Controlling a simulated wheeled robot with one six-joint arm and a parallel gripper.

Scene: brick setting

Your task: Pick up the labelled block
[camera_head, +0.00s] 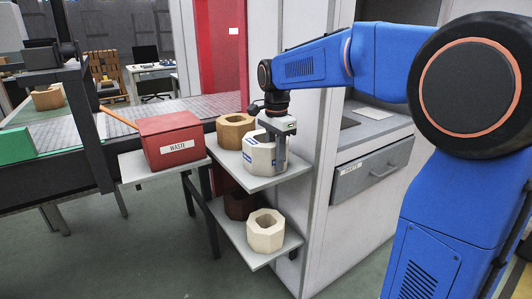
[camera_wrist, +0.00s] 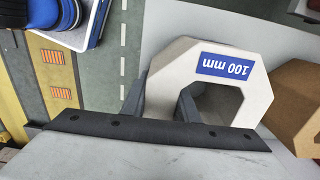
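The labelled block is a pale octagonal ring (camera_head: 259,158) with blue labels, on the upper grey shelf (camera_head: 262,182). In the wrist view the ring (camera_wrist: 250,105) shows a blue "100 mm" label (camera_wrist: 225,65), upside down. My gripper (camera_head: 278,152) points down at its right side in the head view. In the wrist view my gripper's fingers (camera_wrist: 162,102) straddle one wall of the ring, one outside it and one in the hole. Both look close to the wall; contact cannot be told, and the tips are partly hidden.
A tan octagonal block (camera_head: 235,131) stands close behind-left on the same shelf, also in the wrist view (camera_wrist: 290,103). A red WASTE box (camera_head: 170,140) is to the left. A cream block (camera_head: 265,231) sits on the lower shelf. A wall panel (camera_head: 315,130) stands close on the right.

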